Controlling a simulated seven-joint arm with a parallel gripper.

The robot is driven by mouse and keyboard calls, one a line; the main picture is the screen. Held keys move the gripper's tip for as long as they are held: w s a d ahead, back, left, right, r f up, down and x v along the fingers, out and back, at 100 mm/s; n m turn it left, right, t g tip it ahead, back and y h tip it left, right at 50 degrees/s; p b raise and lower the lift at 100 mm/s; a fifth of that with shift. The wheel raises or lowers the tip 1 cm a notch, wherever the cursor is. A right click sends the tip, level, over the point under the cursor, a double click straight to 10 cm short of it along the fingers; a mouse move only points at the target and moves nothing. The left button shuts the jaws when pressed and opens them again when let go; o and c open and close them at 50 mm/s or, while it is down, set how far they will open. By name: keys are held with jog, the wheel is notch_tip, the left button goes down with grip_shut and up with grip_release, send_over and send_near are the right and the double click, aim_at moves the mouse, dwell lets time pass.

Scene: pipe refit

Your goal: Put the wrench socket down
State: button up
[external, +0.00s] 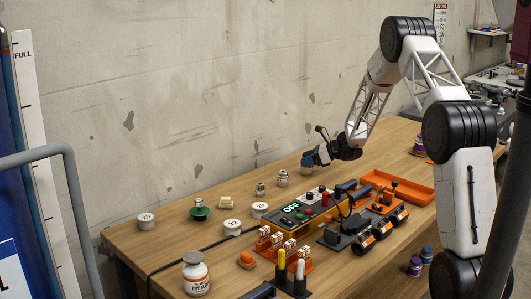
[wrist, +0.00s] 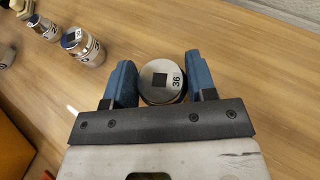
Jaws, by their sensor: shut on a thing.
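A silver wrench socket (wrist: 161,80) marked 36, with a dark square hole in its top, sits between the blue fingers of my gripper (wrist: 162,82) in the wrist view. The gripper is shut on it. In the external view, my gripper (external: 311,159) is over the back of the workbench near the wall; the held socket is hard to make out there. Two more silver sockets stand on the wood at the upper left of the wrist view: a nearer one (wrist: 90,52) and a farther one (wrist: 43,30). They also show left of my gripper in the external view (external: 282,179).
An orange control box (external: 300,215) with a lit display stands mid-bench. An orange tray (external: 400,190) lies to its right. White caps (external: 147,222), a green-based fitting (external: 200,210) and a glue jar (external: 196,275) stand to the left. Bare wood surrounds the held socket.

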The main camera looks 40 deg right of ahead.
jog(key=shift+f, duration=0.1)
jog(key=o, duration=1.1)
jog(key=shift+c, duration=0.2)
jog(key=shift+s+d+r, duration=0.1)
jog(key=shift+s+r, duration=0.05)
jog(key=shift+r, duration=0.05)
jog(key=v, duration=1.1)
jog(key=shift+s+d, duration=0.2)
jog(key=shift+r, duration=0.1)
